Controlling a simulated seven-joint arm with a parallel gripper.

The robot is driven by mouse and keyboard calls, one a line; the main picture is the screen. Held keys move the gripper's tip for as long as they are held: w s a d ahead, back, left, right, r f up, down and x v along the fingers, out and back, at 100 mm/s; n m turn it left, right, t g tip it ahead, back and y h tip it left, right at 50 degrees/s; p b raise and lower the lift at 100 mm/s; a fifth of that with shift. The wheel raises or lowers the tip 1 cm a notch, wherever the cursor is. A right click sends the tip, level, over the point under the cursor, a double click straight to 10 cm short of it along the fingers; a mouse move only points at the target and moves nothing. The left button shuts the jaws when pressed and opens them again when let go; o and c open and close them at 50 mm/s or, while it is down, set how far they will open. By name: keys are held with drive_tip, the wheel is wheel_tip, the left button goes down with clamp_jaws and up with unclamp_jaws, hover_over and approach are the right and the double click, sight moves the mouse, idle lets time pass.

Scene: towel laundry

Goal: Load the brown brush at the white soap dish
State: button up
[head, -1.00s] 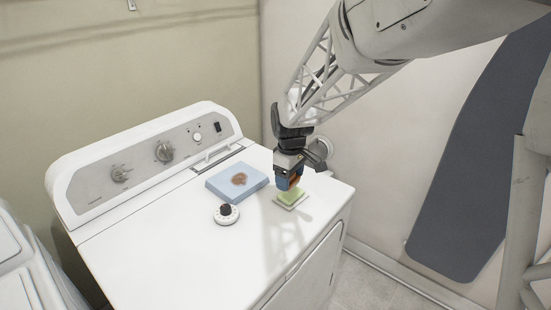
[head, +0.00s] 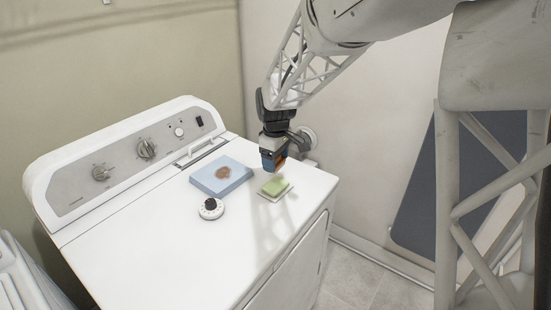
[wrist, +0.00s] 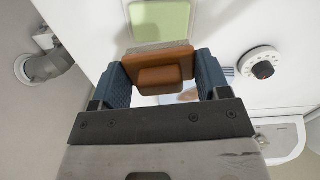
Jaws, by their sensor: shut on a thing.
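My gripper (head: 273,163) is shut on the brown brush (wrist: 162,66), which sits between the blue fingertips in the wrist view. In the head view the brush (head: 281,164) shows partly behind the near finger. The white soap dish (head: 266,197) lies on the washer top just below and in front of the gripper. A pale green soap bar (head: 275,185) covers most of the dish. In the wrist view the soap (wrist: 160,20) lies past the brush, with the dish rim (wrist: 203,13) around it. The brush appears held above the dish's level, apart from the soap.
A folded blue towel (head: 207,186) with a brown stain (head: 223,172) lies left of the dish. A white dial with a dark knob (head: 211,208) stands in front of the towel. The white washer top (head: 170,250) is clear toward the front. A wall fitting (head: 305,138) is behind the gripper.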

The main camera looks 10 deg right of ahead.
sight(276, 184)
drive_tip(key=shift+f, duration=2.85)
drive_tip(key=shift+s+f, duration=0.1)
drive_tip(key=shift+f, duration=0.55)
idle(0.9)
drive_tip(key=shift+r, duration=0.1)
drive_tip(key=shift+r, duration=3.5)
drive_tip(key=shift+w, duration=0.2)
drive_tip(key=w+d+f+m, duration=0.3)
drive_tip(key=w+d+f, duration=0.1)
drive_tip(key=w, duration=0.9)
drive_tip(key=w+d+f+m, duration=0.3)
drive_tip(key=w+d+f, duration=0.2)
drive_tip(key=w, duration=0.8)
drive_tip(key=w+d+f+m, duration=0.4)
drive_tip(key=w+f, duration=0.2)
drive_tip(key=w, duration=0.7)
drive_tip(key=shift+w+d+f, duration=0.25)
drive_tip(key=shift+w+d, duration=0.05)
drive_tip(key=shift+w, duration=0.1)
